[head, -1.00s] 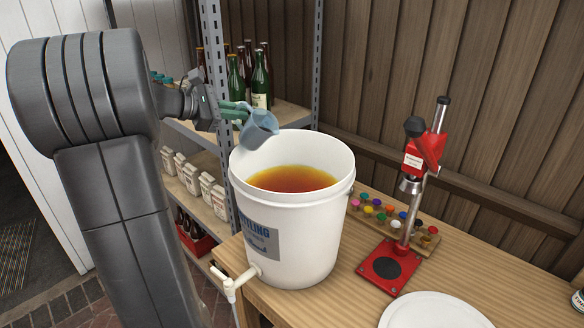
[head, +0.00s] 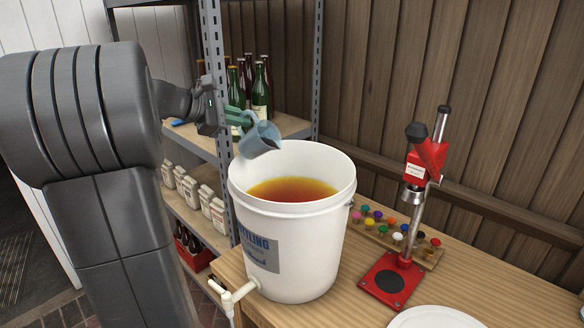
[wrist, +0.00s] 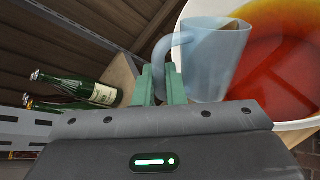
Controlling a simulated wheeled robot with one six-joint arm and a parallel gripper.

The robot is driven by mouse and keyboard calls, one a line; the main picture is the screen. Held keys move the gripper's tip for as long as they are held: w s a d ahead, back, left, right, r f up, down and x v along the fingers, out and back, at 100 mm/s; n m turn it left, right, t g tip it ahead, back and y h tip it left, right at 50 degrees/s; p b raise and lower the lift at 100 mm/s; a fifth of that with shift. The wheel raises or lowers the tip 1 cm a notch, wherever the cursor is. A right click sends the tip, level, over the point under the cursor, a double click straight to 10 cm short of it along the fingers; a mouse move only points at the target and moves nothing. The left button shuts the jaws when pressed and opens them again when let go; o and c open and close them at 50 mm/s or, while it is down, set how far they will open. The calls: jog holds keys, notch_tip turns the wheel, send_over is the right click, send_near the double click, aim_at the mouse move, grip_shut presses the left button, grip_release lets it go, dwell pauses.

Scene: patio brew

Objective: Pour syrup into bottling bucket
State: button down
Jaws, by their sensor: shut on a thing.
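The white bottling bucket (head: 292,235) stands on the wooden table with amber-brown liquid (head: 292,190) inside. My gripper (head: 240,118) is shut on the handle of a translucent blue-grey jug (head: 261,138). The jug is tilted, mouth down to the right, over the bucket's left rim. In the wrist view the green fingers (wrist: 160,85) close on the handle of the jug (wrist: 212,58), with the bucket's liquid (wrist: 282,62) beyond it. A little brown shows at the jug's mouth. I cannot make out a falling stream.
A red bottle capper (head: 392,280) and a rack of coloured caps (head: 400,238) stand right of the bucket. A white plate (head: 437,318) lies in front. Green and brown bottles (head: 260,92) stand on the metal shelf behind. The bucket's tap (head: 234,294) sticks out front left.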

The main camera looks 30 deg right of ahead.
aim_at(252, 112)
jog(key=shift+s+d+r+m+y, duration=0.1)
jog(key=shift+s+r+m+y, duration=0.1)
jog(key=shift+r+m+y, duration=0.15)
jog(key=shift+s+d+r+t+b, duration=0.1)
jog(key=shift+s+d+t+b, duration=0.1)
jog(key=shift+t+b, duration=0.3)
jog(key=shift+s+d+m+y+b, duration=0.1)
jog(key=shift+s+m+y+b, duration=0.3)
jog(key=shift+b, duration=0.25)
jog(key=shift+s+d+r+m+t+y+b, duration=0.25)
jog(key=shift+s+d+r+m+t+b, duration=0.15)
jog(key=shift+r+m+t, duration=0.25)
dwell(0.7)
jog(key=shift+s, duration=0.15)
jog(key=shift+s+d+r, duration=0.15)
jog(key=shift+s+d, duration=0.05)
jog(key=shift+s, duration=0.05)
jog(key=shift+s+d+r+b, duration=0.1)
jog(key=shift+s+r+b, duration=0.05)
jog(key=shift+s+b, duration=0.2)
jog(key=shift+s+d+r, duration=0.1)
jog(key=shift+s+d, duration=0.1)
jog(key=shift+s+d+r+m+t+y, duration=0.1)
jog(key=shift+s+d+m+t+y, duration=0.05)
jog(key=shift+s+m+t+y, duration=0.15)
